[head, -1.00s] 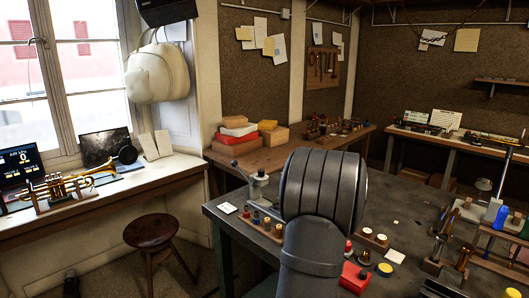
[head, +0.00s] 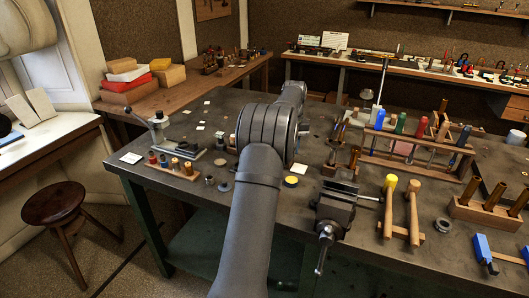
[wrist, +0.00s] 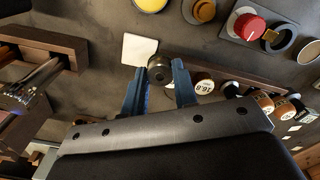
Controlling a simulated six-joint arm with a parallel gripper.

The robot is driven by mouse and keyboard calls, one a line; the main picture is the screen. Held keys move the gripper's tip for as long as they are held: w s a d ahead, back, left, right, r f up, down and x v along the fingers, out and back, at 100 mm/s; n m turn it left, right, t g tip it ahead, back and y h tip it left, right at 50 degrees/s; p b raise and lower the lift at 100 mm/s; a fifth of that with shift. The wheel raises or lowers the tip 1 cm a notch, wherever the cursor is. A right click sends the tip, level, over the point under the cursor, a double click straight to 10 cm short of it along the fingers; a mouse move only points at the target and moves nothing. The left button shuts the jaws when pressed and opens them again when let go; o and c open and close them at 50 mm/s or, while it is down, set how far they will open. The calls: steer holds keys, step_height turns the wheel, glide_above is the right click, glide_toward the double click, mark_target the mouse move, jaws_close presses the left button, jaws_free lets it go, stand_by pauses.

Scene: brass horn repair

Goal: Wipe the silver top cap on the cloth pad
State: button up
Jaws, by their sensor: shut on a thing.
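My gripper (wrist: 159,75) shows in the wrist view with two blue fingers, shut on a small round dark-silver cap (wrist: 158,68). The cap sits between the fingertips. The pale square cloth pad (wrist: 140,48) lies flat on the bench just beyond the cap, partly overlapped by it in the picture. I cannot tell whether the cap touches the pad. In the head view the pad (head: 300,168) shows right of my arm, and my arm hides the gripper and the cap.
A yellow-topped tin (head: 291,181) lies close to the pad. A vise (head: 335,205) stands to the right, with mallets (head: 390,205) and a tool rack (head: 415,150) beyond. A wooden block with several small parts (head: 175,168) is at the left. A red-topped cap (wrist: 250,25) lies nearby.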

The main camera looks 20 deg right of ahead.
mark_target(301, 168)
steer(key=shift+s+d+f, duration=0.1)
steer(key=shift+s+d, duration=0.05)
steer(key=shift+d, duration=0.85)
steer(key=shift+s+d+f, duration=0.1)
steer(key=shift+d, duration=0.85)
steer(key=shift+f, duration=2.85)
steer(key=shift+f, duration=0.15)
steer(key=shift+s+d, duration=0.35)
steer(key=shift+s, duration=0.05)
steer(key=shift+w+a, duration=0.1)
